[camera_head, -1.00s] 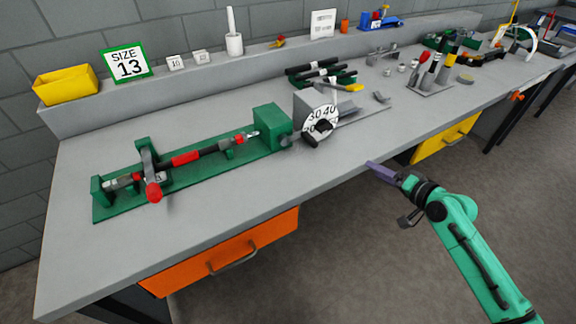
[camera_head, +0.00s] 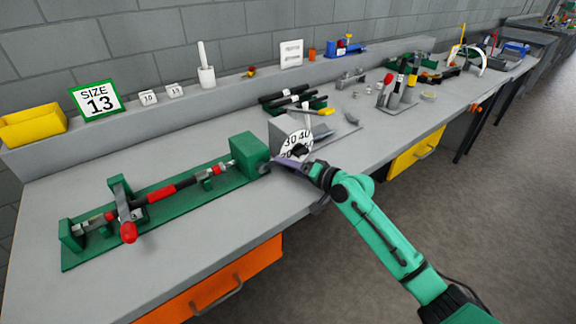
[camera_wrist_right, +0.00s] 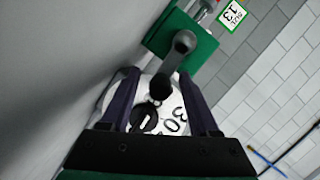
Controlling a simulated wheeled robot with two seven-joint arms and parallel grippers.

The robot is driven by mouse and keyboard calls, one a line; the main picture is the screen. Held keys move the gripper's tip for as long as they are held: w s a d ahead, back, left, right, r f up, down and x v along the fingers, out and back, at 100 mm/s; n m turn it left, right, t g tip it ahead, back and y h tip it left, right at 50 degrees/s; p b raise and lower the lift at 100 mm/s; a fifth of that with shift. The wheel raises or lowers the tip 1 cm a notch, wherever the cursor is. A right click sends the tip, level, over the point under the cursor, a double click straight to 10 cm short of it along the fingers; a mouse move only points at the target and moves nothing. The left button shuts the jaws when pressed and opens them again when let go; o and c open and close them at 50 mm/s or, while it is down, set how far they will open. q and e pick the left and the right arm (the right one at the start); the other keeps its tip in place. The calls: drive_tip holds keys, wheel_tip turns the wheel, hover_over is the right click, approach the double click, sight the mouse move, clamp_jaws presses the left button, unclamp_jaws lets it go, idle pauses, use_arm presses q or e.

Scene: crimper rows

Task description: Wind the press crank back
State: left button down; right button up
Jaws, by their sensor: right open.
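The green press (camera_head: 160,205) lies along the front left of the bench, with a red-knobbed lever (camera_head: 128,232) at its left part and a green block (camera_head: 248,152) at its right end. A small dark grey crank (camera_head: 263,168) sticks out of that block. My right gripper (camera_head: 278,162) is open beside the crank, its purple fingers pointing at the press. In the right wrist view the crank (camera_wrist_right: 174,66) shows between the two spread fingers, its near end between them; I cannot tell whether they touch it. My left gripper is not in view.
A white numbered dial (camera_head: 298,142) on a grey block stands close behind my right gripper. A size 13 sign (camera_head: 97,101) and a yellow bin (camera_head: 32,126) stand on the back ledge. Black-handled tools (camera_head: 290,97) lie behind the dial.

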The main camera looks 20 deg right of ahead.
clamp_jaws()
idle(1.4)
